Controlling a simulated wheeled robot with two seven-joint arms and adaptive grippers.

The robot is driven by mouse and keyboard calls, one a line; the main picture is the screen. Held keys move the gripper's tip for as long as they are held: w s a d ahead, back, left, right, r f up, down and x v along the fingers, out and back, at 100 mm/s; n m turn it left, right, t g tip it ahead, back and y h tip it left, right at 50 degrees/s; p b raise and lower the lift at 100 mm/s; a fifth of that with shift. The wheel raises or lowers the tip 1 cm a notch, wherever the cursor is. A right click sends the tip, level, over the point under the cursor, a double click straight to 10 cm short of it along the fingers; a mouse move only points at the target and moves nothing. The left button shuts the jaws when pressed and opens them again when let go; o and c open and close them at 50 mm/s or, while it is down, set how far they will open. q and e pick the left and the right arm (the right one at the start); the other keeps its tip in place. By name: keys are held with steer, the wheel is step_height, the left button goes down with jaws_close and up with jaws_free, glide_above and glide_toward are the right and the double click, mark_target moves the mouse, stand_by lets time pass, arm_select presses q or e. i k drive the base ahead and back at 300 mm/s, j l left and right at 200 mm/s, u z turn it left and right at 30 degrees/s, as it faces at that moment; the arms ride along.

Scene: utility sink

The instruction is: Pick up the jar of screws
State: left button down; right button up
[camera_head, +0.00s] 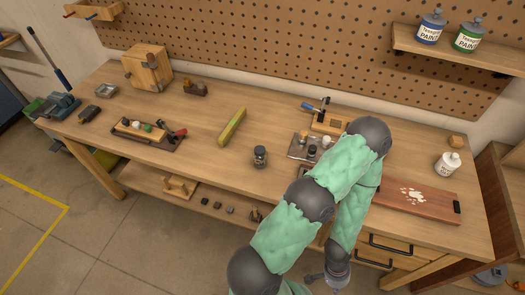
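A small jar with a dark lid (260,157) stands upright on the wooden workbench (210,165), near its front edge and right of the yellow-green bar. Its contents are too small to make out. My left arm, in green sleeves, rises over the bench's right part and bends back down. My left gripper (328,281) hangs at the bottom edge, in front of the drawers, below and right of the jar and apart from it. Its fingers are small and partly cut off, so I cannot tell if it is open. My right gripper is out of view.
A yellow-green bar (232,127) lies left of the jar. A metal tray (300,147) with small items is to its right, partly behind my arm. A reddish board (425,199) and white bottle (447,163) are farther right. Bench is clear around the jar's left.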

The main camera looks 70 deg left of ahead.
mark_target(258, 163)
steer(key=u, duration=3.35)
